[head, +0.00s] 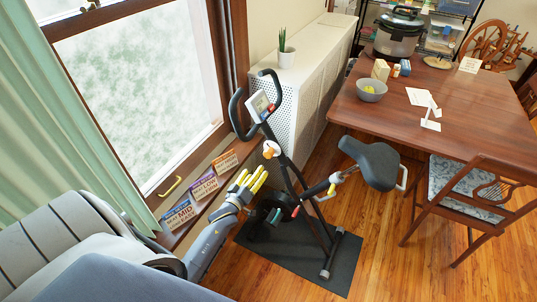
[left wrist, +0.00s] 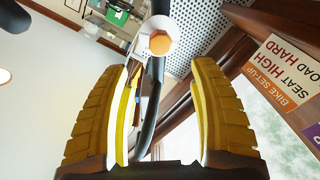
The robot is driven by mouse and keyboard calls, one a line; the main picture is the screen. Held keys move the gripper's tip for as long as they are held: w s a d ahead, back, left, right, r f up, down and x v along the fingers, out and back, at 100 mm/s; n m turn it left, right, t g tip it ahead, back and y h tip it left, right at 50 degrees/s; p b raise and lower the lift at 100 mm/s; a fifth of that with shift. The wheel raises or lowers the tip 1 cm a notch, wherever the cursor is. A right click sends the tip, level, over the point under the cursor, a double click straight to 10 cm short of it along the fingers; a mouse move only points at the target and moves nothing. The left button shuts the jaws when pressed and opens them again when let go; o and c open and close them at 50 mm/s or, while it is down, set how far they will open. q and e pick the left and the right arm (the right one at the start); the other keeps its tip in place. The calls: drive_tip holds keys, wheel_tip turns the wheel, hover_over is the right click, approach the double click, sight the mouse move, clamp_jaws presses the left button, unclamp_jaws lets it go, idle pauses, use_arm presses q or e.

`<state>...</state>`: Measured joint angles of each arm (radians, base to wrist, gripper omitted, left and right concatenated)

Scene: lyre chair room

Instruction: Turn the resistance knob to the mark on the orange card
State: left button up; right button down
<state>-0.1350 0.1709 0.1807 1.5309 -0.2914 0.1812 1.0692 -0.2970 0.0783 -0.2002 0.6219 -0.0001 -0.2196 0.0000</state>
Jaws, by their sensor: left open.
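The resistance knob (head: 271,149), white with an orange part, sits on the frame of the exercise bike (head: 289,170) below the handlebars. In the left wrist view the knob (left wrist: 160,43) shows its orange face ahead of the fingers, near the middle. My left gripper (head: 248,181) has yellow fingers, open and empty, a little below and left of the knob in the head view. It also shows in the left wrist view (left wrist: 160,75). The orange card (head: 224,160) stands on the windowsill; in the left wrist view the card (left wrist: 285,72) reads "SEAT HIGH, LOAD HARD". The knob's scale is too small to read.
A purple card (head: 204,186) and a blue card (head: 179,214) stand along the sill (head: 190,205). The bike stands on a dark mat (head: 340,262). A table (head: 460,145) and chair (head: 480,205) are at the right. Bare floor lies between bike and chair.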

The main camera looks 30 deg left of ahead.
sight(267, 155)
use_arm(q)
drive_tip(key=w, duration=0.4)
drive_tip(key=w+a, duration=0.1)
drive_tip(key=w, duration=0.7)
drive_tip(key=shift+w+a, duration=0.25)
clamp_jaws()
